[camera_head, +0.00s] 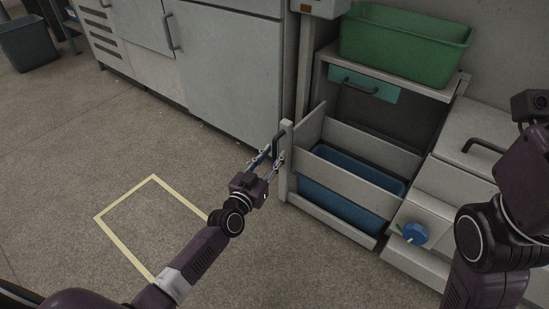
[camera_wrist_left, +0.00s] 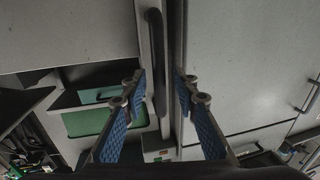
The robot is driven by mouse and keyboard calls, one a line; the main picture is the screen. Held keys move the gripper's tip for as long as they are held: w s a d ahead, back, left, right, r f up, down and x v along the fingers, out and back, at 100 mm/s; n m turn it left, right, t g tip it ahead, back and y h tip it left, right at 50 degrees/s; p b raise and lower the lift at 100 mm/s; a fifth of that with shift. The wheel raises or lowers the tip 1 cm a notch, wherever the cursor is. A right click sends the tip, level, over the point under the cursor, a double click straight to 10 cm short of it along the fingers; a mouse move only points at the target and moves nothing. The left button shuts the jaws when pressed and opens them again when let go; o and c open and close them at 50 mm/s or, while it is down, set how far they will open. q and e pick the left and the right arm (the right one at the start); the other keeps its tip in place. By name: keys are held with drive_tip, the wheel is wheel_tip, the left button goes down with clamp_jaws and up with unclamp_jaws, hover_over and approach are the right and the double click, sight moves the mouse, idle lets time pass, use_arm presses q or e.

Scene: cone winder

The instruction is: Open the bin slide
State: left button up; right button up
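The bin slide (camera_head: 350,176) is a grey low-walled frame holding a blue bin (camera_head: 345,205), below a shelf. A narrow upright panel (camera_head: 286,185) stands at its left end and bears a dark vertical handle (camera_head: 278,146). In the left wrist view the handle (camera_wrist_left: 156,60) runs upright between the finger lines. My left gripper (camera_head: 268,158) is at this handle. Its blue-padded fingers (camera_wrist_left: 160,84) are apart, one on each side of the handle and panel edge; I see no clear contact. My right arm is at the right edge; its gripper is out of view.
A green bin (camera_head: 405,45) stands on the shelf above, over a teal drawer front (camera_head: 362,84). A grey cabinet (camera_head: 230,70) stands behind on the left. A blue knob (camera_head: 414,233) is at the right. The floor around a yellow outline (camera_head: 125,238) is clear.

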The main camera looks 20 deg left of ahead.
use_arm(q)
drive_tip(key=shift+w+d, duration=0.15)
drive_tip(key=shift+w, duration=0.5)
clamp_jaws()
